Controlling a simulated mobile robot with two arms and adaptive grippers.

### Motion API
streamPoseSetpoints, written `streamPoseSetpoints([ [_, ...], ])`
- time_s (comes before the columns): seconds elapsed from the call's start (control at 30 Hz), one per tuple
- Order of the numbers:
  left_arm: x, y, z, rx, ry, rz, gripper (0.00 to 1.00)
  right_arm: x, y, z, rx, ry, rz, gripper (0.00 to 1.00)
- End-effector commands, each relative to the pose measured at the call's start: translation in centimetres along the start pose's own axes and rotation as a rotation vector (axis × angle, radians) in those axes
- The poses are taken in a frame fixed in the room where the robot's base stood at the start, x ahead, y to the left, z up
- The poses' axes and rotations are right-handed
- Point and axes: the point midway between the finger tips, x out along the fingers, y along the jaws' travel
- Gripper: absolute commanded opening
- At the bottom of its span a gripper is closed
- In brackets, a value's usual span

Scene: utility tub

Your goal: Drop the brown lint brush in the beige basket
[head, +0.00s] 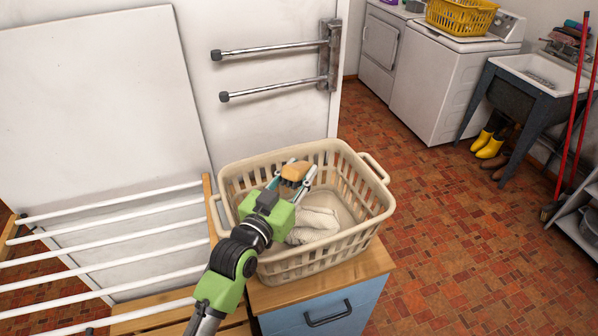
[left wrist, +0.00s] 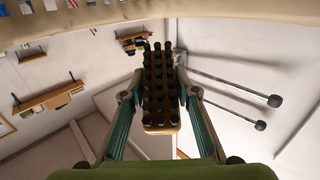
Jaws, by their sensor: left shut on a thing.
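The brown lint brush (head: 295,171) is between the fingers of my left gripper (head: 297,177), which is shut on it. In the left wrist view the brush (left wrist: 160,95) shows rows of dark bristles and a tan edge between the fingers (left wrist: 160,108). The beige basket (head: 326,258) is a slatted laundry basket standing on a blue cabinet with a wooden top. The gripper and brush appear over the basket's open inside, towards its back. How far they are above its floor is hard to tell. My right gripper is not in view.
A whitish cloth (head: 315,225) lies in the basket. A white-barred drying rack (head: 110,235) stands to the left. Wall-mounted bars (head: 275,50) are behind. A washer (head: 440,90), a sink (head: 540,75) and yellow boots (head: 490,142) are farther back.

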Motion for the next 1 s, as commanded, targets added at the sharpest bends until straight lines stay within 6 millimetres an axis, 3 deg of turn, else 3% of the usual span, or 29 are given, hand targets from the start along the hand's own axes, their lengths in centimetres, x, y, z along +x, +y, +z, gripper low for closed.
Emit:
streamPoseSetpoints([
  [0.03,0.0,0.0,-0.1,0.0,0.001,0.0,0.31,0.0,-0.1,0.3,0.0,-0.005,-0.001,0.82],
  [0.1,0.0,0.0,-0.1,0.0,0.001,0.0,0.48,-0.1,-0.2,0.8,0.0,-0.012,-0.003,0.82],
  [0.3,0.0,0.0,-0.1,0.0,0.001,0.0,0.48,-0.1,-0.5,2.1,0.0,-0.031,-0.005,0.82],
  [0.5,0.0,0.0,-0.5,0.0,0.002,0.0,0.48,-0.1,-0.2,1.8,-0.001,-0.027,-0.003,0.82],
  [1.0,0.0,0.0,-8.9,0.0,0.005,0.0,0.48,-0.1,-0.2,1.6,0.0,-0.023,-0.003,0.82],
])
